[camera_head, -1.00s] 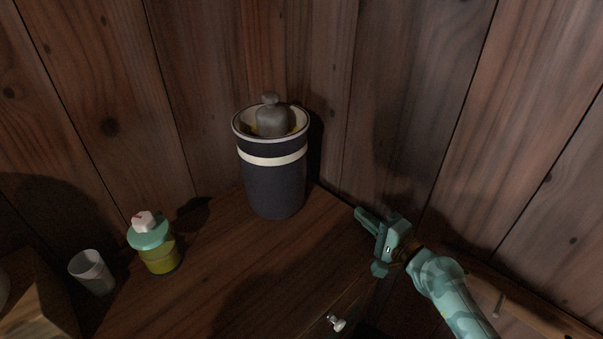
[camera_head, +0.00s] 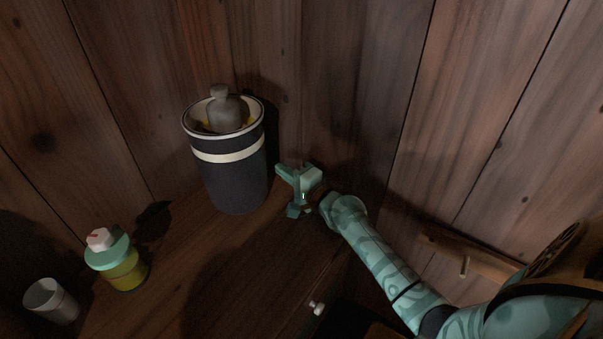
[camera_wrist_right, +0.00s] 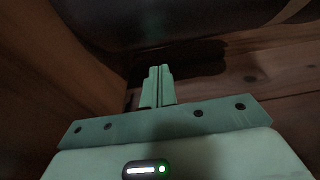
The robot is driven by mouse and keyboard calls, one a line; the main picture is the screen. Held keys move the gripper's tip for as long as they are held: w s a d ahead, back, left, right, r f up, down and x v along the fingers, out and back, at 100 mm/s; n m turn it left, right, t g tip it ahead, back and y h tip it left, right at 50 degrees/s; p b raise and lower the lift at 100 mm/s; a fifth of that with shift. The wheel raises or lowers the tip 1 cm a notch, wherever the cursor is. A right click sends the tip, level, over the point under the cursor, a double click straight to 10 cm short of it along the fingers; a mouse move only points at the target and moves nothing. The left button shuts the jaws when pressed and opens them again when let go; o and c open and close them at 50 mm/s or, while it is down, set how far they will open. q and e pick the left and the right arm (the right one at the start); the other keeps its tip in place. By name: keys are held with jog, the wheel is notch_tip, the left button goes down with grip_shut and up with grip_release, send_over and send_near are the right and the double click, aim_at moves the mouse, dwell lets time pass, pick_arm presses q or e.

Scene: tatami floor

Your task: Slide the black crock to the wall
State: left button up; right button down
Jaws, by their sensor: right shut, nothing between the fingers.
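The black crock (camera_head: 234,186) stands upright on the wooden cabinet top near the plank wall. It has a white band and a pale rim, with a grey knobbed weight (camera_head: 228,112) in its mouth. It also shows as a dark curved shape across the top of the right wrist view (camera_wrist_right: 150,22). My right gripper (camera_head: 295,186) is shut and empty, just right of the crock and low beside it. The closed fingers (camera_wrist_right: 158,84) point toward the crock; I cannot tell whether they touch it. My left gripper is not in view.
A green-lidded jar (camera_head: 122,266) and a small grey cup (camera_head: 52,300) stand on the cabinet top (camera_head: 235,270) at the lower left. The plank wall (camera_head: 330,90) rises behind the crock. A drawer knob (camera_head: 317,308) sticks out at the cabinet's front.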

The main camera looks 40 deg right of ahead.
aim_at(265, 180)
jog(key=shift+a+r, duration=0.2)
jog(key=shift+a, duration=0.65)
jog(key=shift+a+f, duration=0.1)
jog(key=shift+a, duration=0.05)
jog(key=a, duration=0.2)
jog(key=shift+a, duration=0.35)
jog(key=shift+w+a, duration=0.15)
jog(key=shift+a, duration=0.2)
